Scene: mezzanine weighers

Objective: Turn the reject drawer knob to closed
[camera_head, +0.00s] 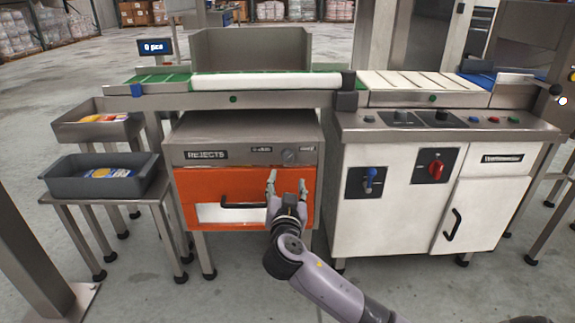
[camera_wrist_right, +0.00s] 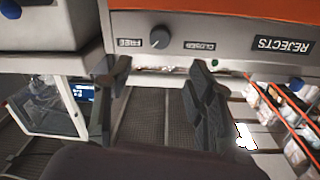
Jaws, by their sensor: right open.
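The reject drawer knob (camera_head: 290,156) is a small round grey dial on the panel of the REJECTS unit, above the orange drawer (camera_head: 196,184). In the right wrist view, which is upside down, the knob (camera_wrist_right: 160,37) sits between the FREE label (camera_wrist_right: 124,42) and the CLOSED label (camera_wrist_right: 200,46). I cannot tell its exact setting. My right gripper (camera_head: 287,181) is open and empty, in front of the drawer just below the knob in the head view. In the wrist view its two fingers (camera_wrist_right: 158,70) are spread, apart from the knob. My left gripper is not in view.
The drawer's black handle (camera_head: 243,206) is beside my right gripper. A conveyor (camera_head: 265,82) runs above the panel. A white cabinet (camera_head: 390,220) with a red switch (camera_head: 436,167) stands right. Grey trays (camera_head: 70,187) on stands are left.

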